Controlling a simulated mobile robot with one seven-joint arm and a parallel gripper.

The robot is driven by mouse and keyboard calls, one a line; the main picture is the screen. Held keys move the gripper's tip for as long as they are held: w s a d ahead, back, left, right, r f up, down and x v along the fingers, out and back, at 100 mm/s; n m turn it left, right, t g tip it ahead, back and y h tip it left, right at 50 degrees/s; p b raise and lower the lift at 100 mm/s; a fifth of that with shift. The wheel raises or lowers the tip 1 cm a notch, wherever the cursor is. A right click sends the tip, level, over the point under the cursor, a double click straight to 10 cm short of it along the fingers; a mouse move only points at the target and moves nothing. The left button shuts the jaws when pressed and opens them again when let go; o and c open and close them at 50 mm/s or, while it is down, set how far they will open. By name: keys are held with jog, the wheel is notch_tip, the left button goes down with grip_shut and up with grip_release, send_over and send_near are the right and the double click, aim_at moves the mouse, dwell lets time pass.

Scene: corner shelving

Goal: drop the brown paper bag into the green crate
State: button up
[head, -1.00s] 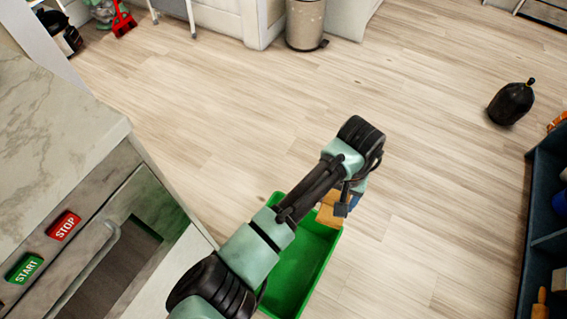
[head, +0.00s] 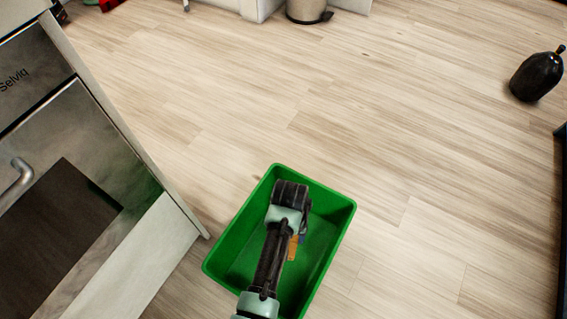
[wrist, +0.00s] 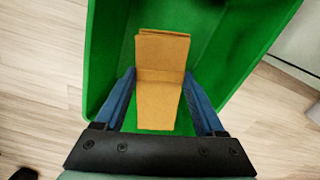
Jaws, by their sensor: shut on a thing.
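The brown paper bag (wrist: 161,85) is between the two blue fingers of my gripper (wrist: 161,105) in the wrist view, and the gripper is shut on it. In the head view only a small part of the bag (head: 293,248) shows beside my arm. The green crate (head: 340,225) stands on the floor, and my gripper and the bag are over its opening. The crate's green wall (wrist: 105,60) surrounds the bag in the wrist view. I cannot tell how far the bag is above the crate's bottom. My arm hides part of the crate.
An oven cabinet (head: 130,140) with a handle stands close on the left of the crate. A black bag (head: 537,76) lies on the floor at the far right. A bin (head: 306,10) stands at the back. The wooden floor (head: 400,130) between them is clear.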

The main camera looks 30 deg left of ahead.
notch_tip(320, 180, down, 6)
jog(key=b, duration=0.7)
jog(key=shift+r, duration=0.1)
jog(key=o, duration=1.3)
notch_tip(320, 180, up, 13)
jog(key=p, duration=0.8)
